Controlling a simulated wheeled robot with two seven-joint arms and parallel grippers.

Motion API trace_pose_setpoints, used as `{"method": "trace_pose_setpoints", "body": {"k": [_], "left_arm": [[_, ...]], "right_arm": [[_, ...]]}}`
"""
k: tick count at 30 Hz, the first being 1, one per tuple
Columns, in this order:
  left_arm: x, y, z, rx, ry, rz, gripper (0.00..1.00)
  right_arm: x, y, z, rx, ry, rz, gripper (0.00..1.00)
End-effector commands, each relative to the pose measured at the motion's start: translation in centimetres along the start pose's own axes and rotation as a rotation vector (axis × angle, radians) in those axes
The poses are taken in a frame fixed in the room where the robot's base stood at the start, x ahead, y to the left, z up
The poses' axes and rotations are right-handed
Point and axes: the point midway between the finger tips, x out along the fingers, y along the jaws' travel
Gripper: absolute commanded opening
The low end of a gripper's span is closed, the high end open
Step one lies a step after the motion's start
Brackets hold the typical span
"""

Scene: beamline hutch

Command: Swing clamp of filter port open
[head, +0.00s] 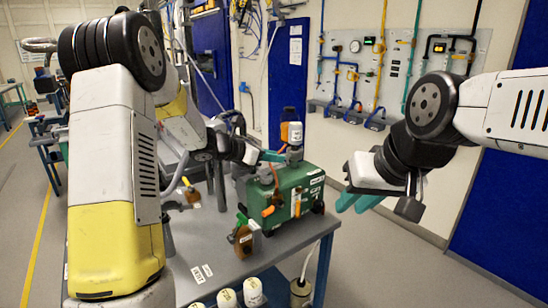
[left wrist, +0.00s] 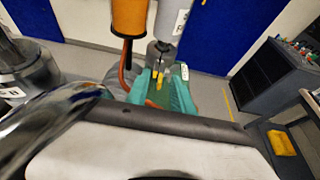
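The green box-shaped unit (head: 312,186) stands on the grey bench. Orange levers and clips sit on its front, including a hanging orange lever (head: 268,211). A grey post on top carries a white-and-orange canister (head: 291,133); which part is the filter port's swing clamp I cannot tell. My left gripper (head: 270,156) is over the unit's top, close to the post. In the left wrist view its teal fingers (left wrist: 161,82) stand apart, with small yellow parts (left wrist: 158,79) showing between them; contact is unclear. My right gripper (head: 358,202) is open and empty, right of the unit.
The grey bench (head: 225,255) has a brown-and-green clamp piece (head: 243,236) near its front. Several white bottles (head: 227,298) stand below its front edge. A wall panel with pipes and gauges (head: 395,65) is at the back right. The floor right of the bench is clear.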

Motion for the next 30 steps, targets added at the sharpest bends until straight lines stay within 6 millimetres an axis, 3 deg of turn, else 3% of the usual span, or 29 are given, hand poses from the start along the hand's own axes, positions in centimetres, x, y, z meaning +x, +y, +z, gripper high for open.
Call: {"method": "trace_pose_setpoints", "body": {"k": [8,13,30], "left_arm": [[0.30,-0.02,0.02,0.001,0.000,0.000,0.28],[0.28,-0.03,0.01,0.001,0.000,0.000,0.00],[0.25,-0.02,0.01,0.001,0.000,0.000,0.00]], "right_arm": [[0.00,0.00,0.00,0.000,0.000,0.000,0.25],[0.00,0.00,-0.01,0.000,0.000,0.000,0.25],[0.00,0.00,0.00,0.000,0.000,0.000,0.25]]}}
